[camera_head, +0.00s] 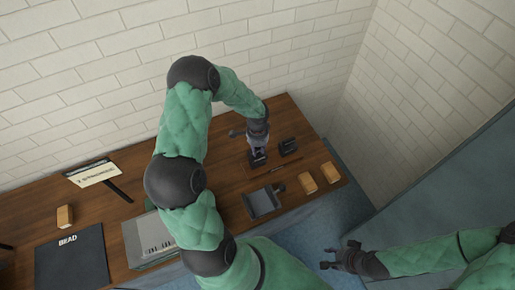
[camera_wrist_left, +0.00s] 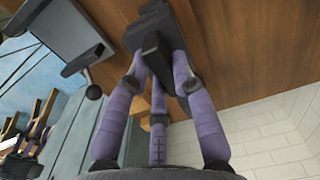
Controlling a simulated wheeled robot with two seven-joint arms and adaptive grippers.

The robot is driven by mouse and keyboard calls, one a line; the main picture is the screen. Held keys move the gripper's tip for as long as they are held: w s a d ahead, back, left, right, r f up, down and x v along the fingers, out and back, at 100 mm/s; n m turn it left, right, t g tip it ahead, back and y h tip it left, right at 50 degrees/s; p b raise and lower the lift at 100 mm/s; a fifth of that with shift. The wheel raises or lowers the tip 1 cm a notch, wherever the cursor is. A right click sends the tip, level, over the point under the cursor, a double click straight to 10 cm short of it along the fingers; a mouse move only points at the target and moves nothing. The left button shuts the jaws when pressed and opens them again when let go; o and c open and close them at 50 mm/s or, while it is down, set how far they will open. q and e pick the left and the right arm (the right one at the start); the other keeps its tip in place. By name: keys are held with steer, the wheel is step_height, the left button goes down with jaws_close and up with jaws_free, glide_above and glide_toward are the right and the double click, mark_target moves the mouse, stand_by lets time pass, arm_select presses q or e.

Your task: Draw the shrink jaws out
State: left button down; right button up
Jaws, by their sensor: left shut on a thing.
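My left gripper (camera_head: 257,137) is over the back right of the wooden table and reaches down to a dark block (camera_head: 258,157), one of two small dark blocks. In the left wrist view, the fingers of my left gripper (camera_wrist_left: 155,78) are shut on a black part (camera_wrist_left: 152,48). I cannot tell for sure whether this part is the shrink jaws or whether it is free of what lies behind it. The second dark block (camera_head: 289,146) stands just to the right. My right gripper (camera_head: 341,258) is empty and open, low beyond the table's front edge.
A dark grey tray-like piece (camera_head: 263,203) lies in front of the blocks, and two wooden blocks (camera_head: 308,183) (camera_head: 331,172) lie to the right. A grey machine (camera_head: 147,240), a BEAD mat (camera_head: 72,262) and a sign (camera_head: 93,173) are left. Brick walls stand behind.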

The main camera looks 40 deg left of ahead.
arm_select(q)
steer(key=shift+w+f+b, duration=0.1)
steer(key=shift+f+b, duration=1.15)
steer(key=shift+f, duration=0.15)
steer(key=c, duration=1)
jaws_free()
steer(key=shift+s, duration=0.2)
step_height(320, 180, up, 12)
steer(key=shift+w+r, duration=0.1)
